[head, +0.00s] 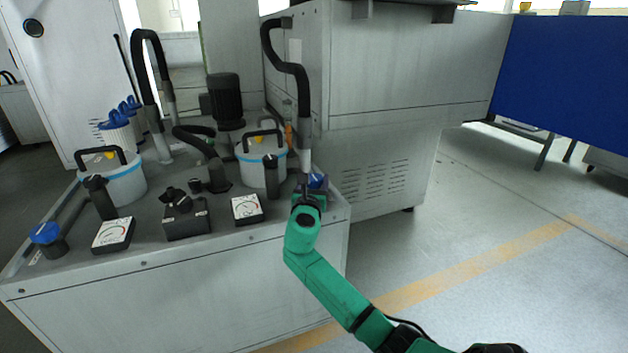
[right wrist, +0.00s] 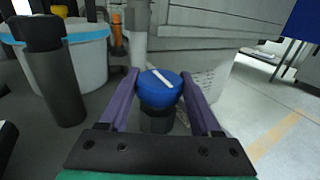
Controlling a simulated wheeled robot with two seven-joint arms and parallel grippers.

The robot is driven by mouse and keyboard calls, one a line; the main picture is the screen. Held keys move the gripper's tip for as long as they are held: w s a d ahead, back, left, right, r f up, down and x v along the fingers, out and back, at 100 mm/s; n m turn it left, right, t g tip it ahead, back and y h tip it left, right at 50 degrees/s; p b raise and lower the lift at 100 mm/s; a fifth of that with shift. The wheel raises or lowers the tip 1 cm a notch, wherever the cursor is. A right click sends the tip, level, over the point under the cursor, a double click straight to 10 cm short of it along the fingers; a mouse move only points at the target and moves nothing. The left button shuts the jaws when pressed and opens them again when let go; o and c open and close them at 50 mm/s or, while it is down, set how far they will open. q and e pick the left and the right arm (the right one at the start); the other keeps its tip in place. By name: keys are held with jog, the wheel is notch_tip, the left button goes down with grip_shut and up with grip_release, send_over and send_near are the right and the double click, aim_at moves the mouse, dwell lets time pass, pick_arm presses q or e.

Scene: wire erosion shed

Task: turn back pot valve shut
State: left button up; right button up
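A blue valve knob (head: 317,180) sits at the right end of the grey cabinet top, beside the right-hand, farther white pot (head: 262,165). In the right wrist view the knob (right wrist: 159,92) has a white bar slanting from upper left to lower right, above a dark base. My right gripper (head: 309,192) is at this knob. In the right wrist view its purple fingers (right wrist: 160,82) stand on both sides of the knob, very close to it; whether they press on it I cannot tell. My left gripper is not in view.
A second blue knob (head: 45,233) is at the cabinet's left corner, near the left white pot (head: 126,184). A gauge (head: 248,208), a black switch box (head: 187,218) and a grey pipe with a black hose (head: 303,100) stand near. Open floor lies to the right.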

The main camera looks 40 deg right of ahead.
aim_at(313, 185)
jog(key=o, duration=0.3)
jog(key=shift+o, duration=0.2)
jog(key=p+v, duration=0.1)
jog(key=v, duration=0.3)
jog(key=shift+a, duration=0.1)
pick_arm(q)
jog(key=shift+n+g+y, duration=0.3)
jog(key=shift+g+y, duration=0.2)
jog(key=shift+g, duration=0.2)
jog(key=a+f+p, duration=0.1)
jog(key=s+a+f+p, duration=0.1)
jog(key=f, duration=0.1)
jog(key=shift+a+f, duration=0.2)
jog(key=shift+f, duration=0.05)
pick_arm(e)
jog(key=v, duration=1)
jog(key=shift+s, duration=0.25)
jog(key=shift+f, duration=0.1)
